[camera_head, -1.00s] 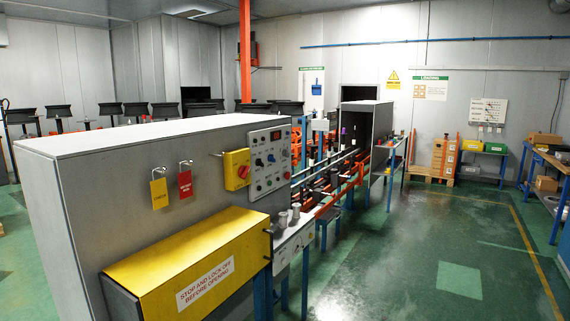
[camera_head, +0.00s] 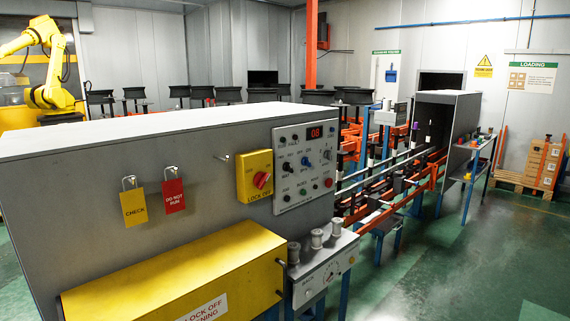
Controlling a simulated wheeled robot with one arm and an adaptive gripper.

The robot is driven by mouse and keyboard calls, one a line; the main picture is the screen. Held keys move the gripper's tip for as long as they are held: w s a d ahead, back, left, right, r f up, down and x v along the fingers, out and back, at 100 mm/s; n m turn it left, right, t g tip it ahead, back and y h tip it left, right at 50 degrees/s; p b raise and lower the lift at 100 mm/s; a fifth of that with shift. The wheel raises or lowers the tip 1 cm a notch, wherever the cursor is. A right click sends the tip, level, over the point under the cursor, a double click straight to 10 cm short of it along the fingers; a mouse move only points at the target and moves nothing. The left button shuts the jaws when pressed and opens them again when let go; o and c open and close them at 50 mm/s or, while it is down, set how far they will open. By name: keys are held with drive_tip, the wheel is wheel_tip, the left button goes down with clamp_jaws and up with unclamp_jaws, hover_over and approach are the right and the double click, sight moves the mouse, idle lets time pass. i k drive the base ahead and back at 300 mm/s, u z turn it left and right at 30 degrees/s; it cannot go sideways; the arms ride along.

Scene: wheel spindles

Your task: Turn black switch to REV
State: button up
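A red button (camera_head: 328,182) is at the lower right. The labels, REV among them, and the switch's pointing direction are too small to read. My gripper is not in view.
A yellow lock-off box with a red knob (camera_head: 262,180) is left of the panel. Yellow and red tags (camera_head: 134,206) hang further left. A yellow cover (camera_head: 180,280) and a ledge with metal posts (camera_head: 317,238) jut out below. Green floor (camera_head: 470,260) is open at right.

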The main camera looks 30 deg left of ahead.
sight(287, 166)
drive_tip(key=u, duration=0.7)
drive_tip(key=i, duration=0.85)
drive_tip(key=u, duration=1)
